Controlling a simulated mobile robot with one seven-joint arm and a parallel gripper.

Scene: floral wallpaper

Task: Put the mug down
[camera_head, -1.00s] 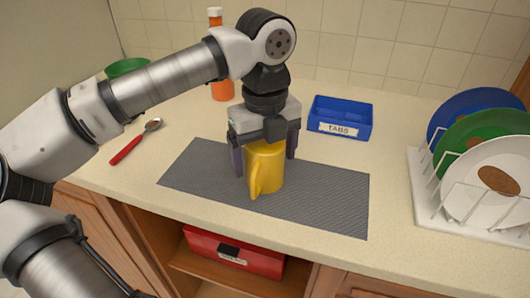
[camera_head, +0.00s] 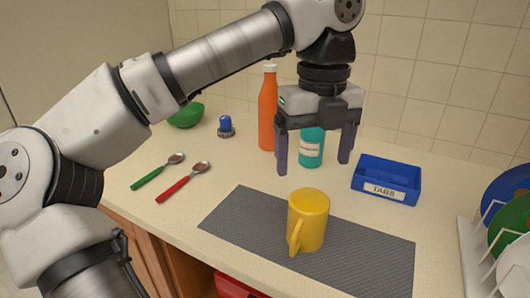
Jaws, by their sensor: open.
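The yellow mug (camera_head: 308,219) stands upright on the grey textured mat (camera_head: 365,258), its handle toward the front left. My gripper (camera_head: 313,168) is open and empty, above and behind the mug and apart from it. Its two dark fingers point down, spread wide, with the teal bottle showing between them in the picture.
An orange bottle (camera_head: 268,110) and a teal bottle (camera_head: 311,148) stand behind. A blue tray (camera_head: 392,196) labelled TABS is at right, near a dish rack (camera_head: 470,262) with plates. Red (camera_head: 175,190) and green (camera_head: 150,178) spoons, a blue-handled brush (camera_head: 226,126) and green bowl (camera_head: 186,115) are at left.

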